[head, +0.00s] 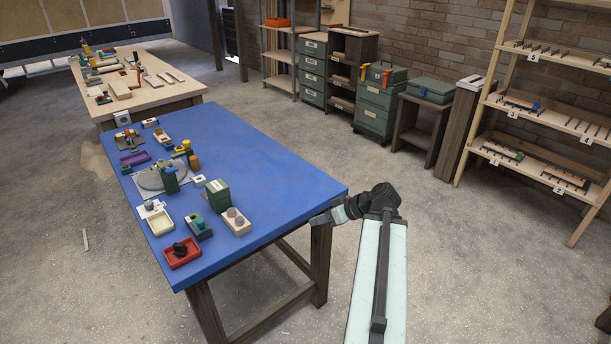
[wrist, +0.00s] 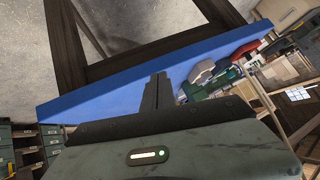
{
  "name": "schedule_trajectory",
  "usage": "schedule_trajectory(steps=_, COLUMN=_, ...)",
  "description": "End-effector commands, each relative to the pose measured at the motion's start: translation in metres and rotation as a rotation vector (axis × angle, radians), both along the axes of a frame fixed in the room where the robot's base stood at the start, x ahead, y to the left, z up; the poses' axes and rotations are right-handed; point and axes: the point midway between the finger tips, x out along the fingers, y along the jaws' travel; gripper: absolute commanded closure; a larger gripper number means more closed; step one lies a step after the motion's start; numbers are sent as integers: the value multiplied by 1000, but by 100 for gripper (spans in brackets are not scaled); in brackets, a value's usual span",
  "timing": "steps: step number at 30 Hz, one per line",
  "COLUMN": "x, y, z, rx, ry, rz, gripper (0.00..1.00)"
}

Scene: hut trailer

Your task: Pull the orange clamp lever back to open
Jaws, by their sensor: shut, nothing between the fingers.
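I cannot make out an orange clamp lever for certain. In the head view, a small fixture (head: 128,139) with orange and yellow parts sits near the far left edge of the blue table (head: 265,172). It is too small to tell a lever or its position. My gripper (head: 318,219) is at the table's near right corner, well apart from the objects on the table. In the wrist view, its dark fingers (wrist: 157,92) are together and empty, with the blue tabletop (wrist: 110,103) beyond them.
The table holds a green box (head: 217,195), a red tray (head: 183,252), a cream tray (head: 159,222), a purple tray (head: 135,158) and a round grey plate (head: 150,180). The table's right half is bare. A wooden bench (head: 170,92) stands behind; shelves (head: 545,115) stand right.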

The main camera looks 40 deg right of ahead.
Motion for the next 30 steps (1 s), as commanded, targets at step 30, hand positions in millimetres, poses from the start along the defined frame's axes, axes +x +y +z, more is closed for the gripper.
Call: schedule_trajectory(steps=30, x=44, y=338, z=-2, rx=-352, ry=814, rz=-105, gripper=100)
